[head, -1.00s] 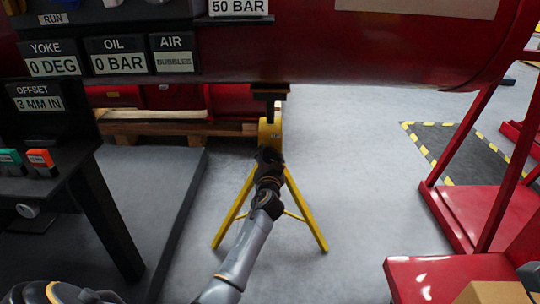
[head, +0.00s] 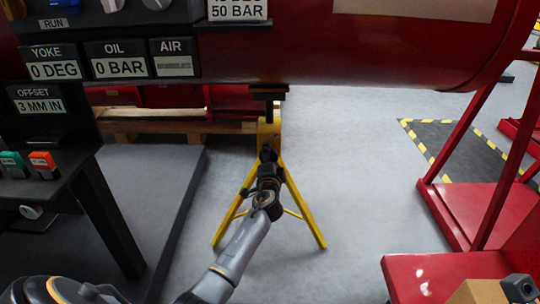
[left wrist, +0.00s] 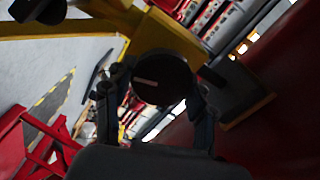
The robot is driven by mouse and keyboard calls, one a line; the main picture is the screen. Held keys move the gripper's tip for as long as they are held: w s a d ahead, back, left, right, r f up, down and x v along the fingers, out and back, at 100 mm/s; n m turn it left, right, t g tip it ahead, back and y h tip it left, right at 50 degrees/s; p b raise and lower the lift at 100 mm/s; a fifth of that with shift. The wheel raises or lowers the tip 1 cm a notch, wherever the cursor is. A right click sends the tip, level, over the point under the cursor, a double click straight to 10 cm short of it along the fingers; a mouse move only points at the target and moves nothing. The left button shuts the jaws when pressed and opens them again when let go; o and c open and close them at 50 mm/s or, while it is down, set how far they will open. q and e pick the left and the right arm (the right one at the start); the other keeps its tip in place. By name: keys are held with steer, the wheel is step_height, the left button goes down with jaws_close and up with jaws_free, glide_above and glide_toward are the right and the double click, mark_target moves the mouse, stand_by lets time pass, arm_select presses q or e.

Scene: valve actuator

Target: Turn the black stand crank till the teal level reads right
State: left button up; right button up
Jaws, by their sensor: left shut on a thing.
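The yellow stand (head: 318,228) with splayed legs stands on the grey floor under the big red cylinder (head: 330,50). My left gripper (head: 267,157) is at the stand's upper part, below its head. In the left wrist view the two fingers (left wrist: 155,95) are shut on a round black crank part (left wrist: 160,78) with a pale mark on its face. The rest of the crank is mostly hidden by the gripper in the head view. A small teal block (head: 13,164) sits on the dark bench at the left edge; I cannot make out a reading on it.
The dark panel's OFFSET sign (head: 40,106) reads 3 MM IN. An orange block (head: 43,164) sits beside the teal one. A wooden pallet (head: 180,127) lies behind the stand, and a red frame (head: 470,200) stands at right. The floor right of the stand is clear.

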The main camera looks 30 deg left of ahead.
stand_by(0.3)
arm_select(q)
steer(key=o, duration=1.2)
steer(key=v, duration=1.2)
